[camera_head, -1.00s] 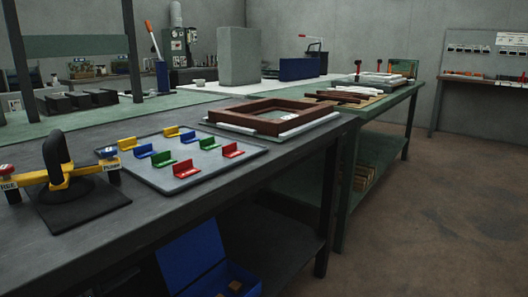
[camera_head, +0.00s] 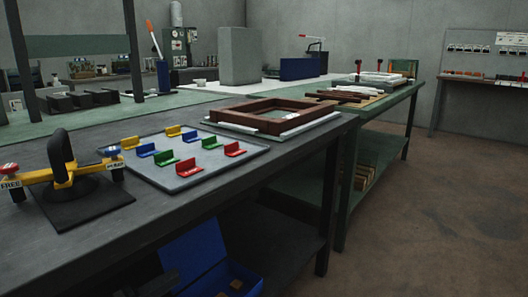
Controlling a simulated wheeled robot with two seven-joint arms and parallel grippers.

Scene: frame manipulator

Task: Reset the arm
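My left gripper (camera_head: 147,287) shows only as a dark shape at the bottom edge, below the bench top and left of the blue bin. Its fingers are too dark and cut off to tell whether they are open. It appears clear of the bench-top items. My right gripper is not in view. A yellow tool with a black upright handle (camera_head: 62,155) stands on a black mat (camera_head: 88,211) at the left of the bench.
A grey tray (camera_head: 247,158) holds several coloured brackets. A brown frame (camera_head: 243,122) lies behind it on the dark bench (camera_head: 165,215). An open blue bin (camera_head: 192,258) is under the bench. The floor (camera_head: 430,220) at right is clear.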

